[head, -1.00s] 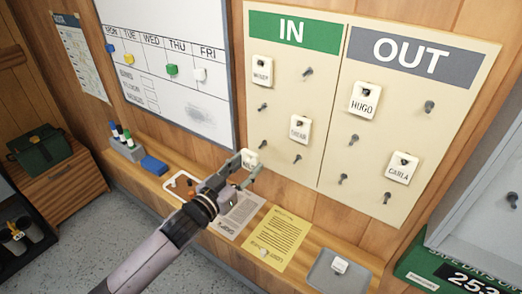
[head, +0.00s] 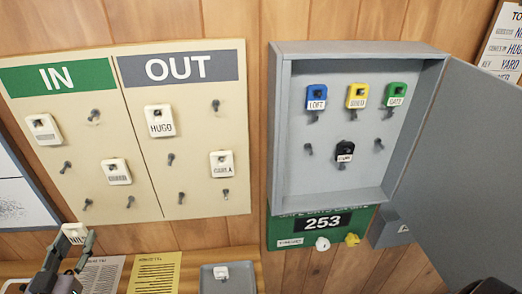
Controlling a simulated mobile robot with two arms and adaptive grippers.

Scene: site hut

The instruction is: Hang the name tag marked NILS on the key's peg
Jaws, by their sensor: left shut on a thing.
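My left gripper (head: 74,243) is shut on a small white name tag (head: 73,231) at the lower left, below the IN board. Its lettering is too small to read now. The open grey key cabinet (head: 277,130) hangs right of the board. Its upper row holds a blue LOFT key tag (head: 317,92), a yellow one (head: 357,90) and a green GATE one (head: 396,90). In its lower row a black key tag (head: 345,148) hangs between a bare left peg (head: 308,149) and a bare right peg (head: 379,144). My right gripper is not seen.
The IN/OUT board (head: 145,115) carries several white tags and bare pegs. A shelf (head: 200,265) below holds papers and a grey tray (head: 208,285) with a white tag. The cabinet door (head: 455,170) stands open to the right. A partly cut-off notice (head: 503,45) includes "KEY YARD".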

